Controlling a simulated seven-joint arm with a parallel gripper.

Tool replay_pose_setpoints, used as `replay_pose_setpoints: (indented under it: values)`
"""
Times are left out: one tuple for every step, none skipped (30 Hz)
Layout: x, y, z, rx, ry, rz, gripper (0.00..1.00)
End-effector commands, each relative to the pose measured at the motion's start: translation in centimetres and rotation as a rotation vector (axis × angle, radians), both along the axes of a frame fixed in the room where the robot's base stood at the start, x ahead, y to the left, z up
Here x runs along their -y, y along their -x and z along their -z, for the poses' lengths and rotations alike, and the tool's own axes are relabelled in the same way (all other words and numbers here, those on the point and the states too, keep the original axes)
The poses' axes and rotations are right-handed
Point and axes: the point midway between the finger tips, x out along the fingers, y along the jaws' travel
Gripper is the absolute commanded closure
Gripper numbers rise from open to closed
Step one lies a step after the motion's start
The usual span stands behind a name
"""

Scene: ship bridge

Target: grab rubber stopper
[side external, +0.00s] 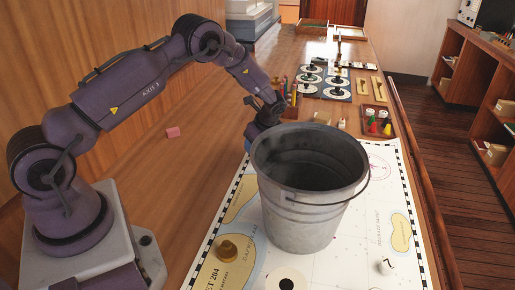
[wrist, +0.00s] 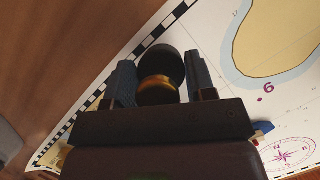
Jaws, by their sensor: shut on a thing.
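In the wrist view, my gripper (wrist: 162,80) is shut on a dark rounded thing (wrist: 167,62) with a shiny orange-yellow band. I cannot tell for certain whether this is the rubber stopper. It is over the edge of the chart (wrist: 218,25). In the side view, my gripper (side external: 262,127) points down just behind the left rim of the metal bucket (side external: 295,222). The bucket partly hides its lower end, and the held thing cannot be made out there.
A brownish-gold knobbed piece (side external: 227,250) and a small white piece (side external: 386,267) stand on the chart near the bucket.

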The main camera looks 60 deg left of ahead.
Motion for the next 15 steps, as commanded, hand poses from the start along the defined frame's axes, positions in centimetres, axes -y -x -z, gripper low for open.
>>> replay_pose_setpoints:
  values:
    - [0.0,-0.1,-1.0,0.004,-0.001,0.000,0.76]
    - [0.0,-0.1,-1.6,0.005,-0.001,0.000,0.76]
    - [0.2,0.3,-2.3,0.003,-0.001,0.001,0.76]
    - [0.3,0.8,-2.8,0.003,-0.001,0.001,0.76]
    - [0.5,1.2,-3.4,0.003,-0.001,0.001,0.76]
    - [0.8,2.0,-4.2,0.003,-0.001,0.001,0.76]
    - [1.1,2.4,-4.9,0.002,0.000,0.002,0.76]
    - [1.3,3.0,-5.6,0.003,0.000,0.002,0.76]
    - [1.6,3.7,-6.5,0.005,0.000,0.002,0.76]
    - [1.8,4.2,-7.2,0.005,0.000,0.002,0.76]
    - [2.0,4.7,-7.8,0.005,0.000,0.002,0.76]
    - [2.4,5.6,-8.2,0.002,0.001,0.002,0.76]
    - [2.6,6.3,-8.4,0.000,0.000,0.003,0.76]
    - [2.9,6.9,-8.7,0.001,0.000,0.004,0.76]
    - [3.2,7.6,-9.1,0.003,0.000,0.002,0.76]
